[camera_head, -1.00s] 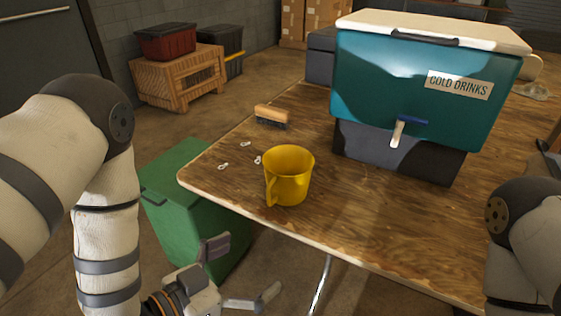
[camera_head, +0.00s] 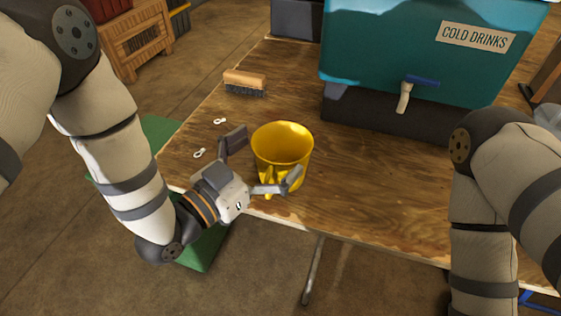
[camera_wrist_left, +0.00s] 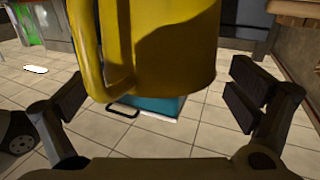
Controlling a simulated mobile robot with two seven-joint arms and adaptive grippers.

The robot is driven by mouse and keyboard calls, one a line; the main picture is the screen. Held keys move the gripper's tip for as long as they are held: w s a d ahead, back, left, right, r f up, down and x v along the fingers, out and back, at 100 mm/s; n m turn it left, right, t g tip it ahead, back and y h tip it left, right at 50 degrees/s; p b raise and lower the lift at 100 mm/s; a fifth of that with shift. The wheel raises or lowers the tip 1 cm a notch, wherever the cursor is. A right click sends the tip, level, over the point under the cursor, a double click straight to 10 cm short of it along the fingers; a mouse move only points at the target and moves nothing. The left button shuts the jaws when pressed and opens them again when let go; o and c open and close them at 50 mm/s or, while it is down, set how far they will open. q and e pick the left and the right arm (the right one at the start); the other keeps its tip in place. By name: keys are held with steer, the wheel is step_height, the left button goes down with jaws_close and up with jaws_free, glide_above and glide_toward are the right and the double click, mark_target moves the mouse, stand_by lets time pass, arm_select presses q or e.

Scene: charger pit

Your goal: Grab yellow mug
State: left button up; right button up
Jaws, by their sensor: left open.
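The yellow mug (camera_head: 283,148) stands upright near the table's front left edge, its handle facing the front. My left gripper (camera_head: 263,158) is open at the mug's near left side, one finger to the mug's left and one in front of it near the handle. In the left wrist view the mug (camera_wrist_left: 160,45) fills the upper middle, with its handle on the left, between the spread fingers of my left gripper (camera_wrist_left: 155,110). I cannot tell whether a finger touches it. My right arm shows at the right of the head view, but its gripper is out of sight.
A teal drinks cooler (camera_head: 370,50) with a spigot stands behind the mug on the wooden table (camera_head: 350,200). A brush (camera_head: 245,82) and small metal pieces (camera_head: 199,153) lie to the left.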

mark_target(280, 143)
arm_select(q)
steer(key=x, duration=0.3)
steer(key=shift+w+d, duration=0.15)
steer(key=c, duration=1.2)
